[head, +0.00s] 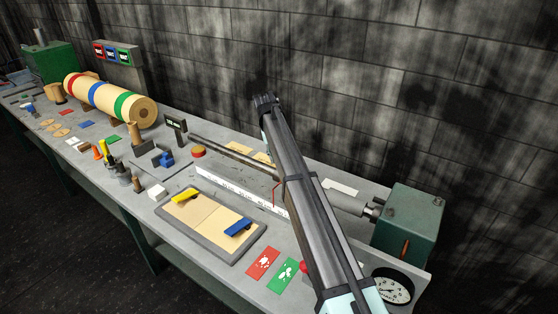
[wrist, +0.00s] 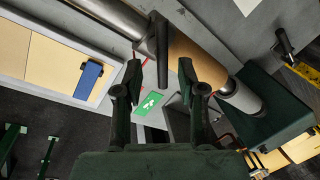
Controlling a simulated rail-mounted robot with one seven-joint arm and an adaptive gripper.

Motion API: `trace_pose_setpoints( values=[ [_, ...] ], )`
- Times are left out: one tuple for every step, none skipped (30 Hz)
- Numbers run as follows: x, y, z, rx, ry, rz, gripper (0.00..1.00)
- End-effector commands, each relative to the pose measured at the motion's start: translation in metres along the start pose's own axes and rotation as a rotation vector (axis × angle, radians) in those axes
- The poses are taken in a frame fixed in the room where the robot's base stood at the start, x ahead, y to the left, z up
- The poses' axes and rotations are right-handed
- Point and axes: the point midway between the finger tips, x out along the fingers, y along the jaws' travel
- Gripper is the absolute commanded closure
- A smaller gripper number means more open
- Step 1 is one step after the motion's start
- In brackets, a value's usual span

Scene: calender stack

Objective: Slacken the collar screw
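A long horizontal roller shaft (head: 235,155) runs along the back of the bench toward a green housing (head: 410,222). In the wrist view it shows as a grey bar, a tan section (wrist: 195,62) and a pale end (wrist: 241,98). A dark, upright bar (wrist: 158,40) crosses the shaft there; I cannot tell whether it belongs to the collar screw. A thin red bent rod (head: 275,193) is beside the shaft. My gripper (wrist: 160,72) is open and empty, its fingertips either side of the dark bar's lower end. My arm hides part of the shaft in the head view.
A tray (head: 188,222) holds a yellow and a blue block. Red (head: 263,263) and green (head: 285,276) cards and a round dial (head: 391,287) are near the front edge. A banded roll (head: 108,98) and small tools stand left. A block wall is behind.

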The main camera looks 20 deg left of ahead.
Motion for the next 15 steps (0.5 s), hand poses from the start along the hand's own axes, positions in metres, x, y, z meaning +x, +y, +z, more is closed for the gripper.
trace_pose_setpoints(
  values=[
    [-0.011,0.0,0.001,0.0,-0.003,0.0,0.6],
    [-0.017,0.0,0.001,0.0,-0.003,0.0,0.6],
    [-0.024,0.0,0.001,0.0,-0.002,0.0,0.6],
    [-0.03,0.001,0.001,0.0,-0.002,0.0,0.6],
    [-0.036,0.001,0.001,0.0,-0.003,0.0,0.6],
    [-0.044,0.0,0.001,0.0,-0.003,0.001,0.6],
    [-0.05,0.0,0.001,0.0,-0.002,0.001,0.6],
    [-0.055,0.0,0.001,0.0,-0.002,0.0,0.6],
    [-0.062,0.0,0.001,0.0,-0.002,0.0,0.6],
    [-0.067,0.0,0.001,0.0,-0.002,0.001,0.6],
    [-0.072,0.0,0.001,0.0,-0.002,0.001,0.6],
    [-0.078,0.0,0.001,0.0,-0.002,0.001,0.6],
    [-0.082,0.0,0.001,0.0,-0.001,0.001,0.6],
    [-0.085,0.0,0.001,0.0,-0.001,0.0,0.6],
    [-0.089,0.001,0.001,0.0,-0.001,0.0,0.6]
  ],
)
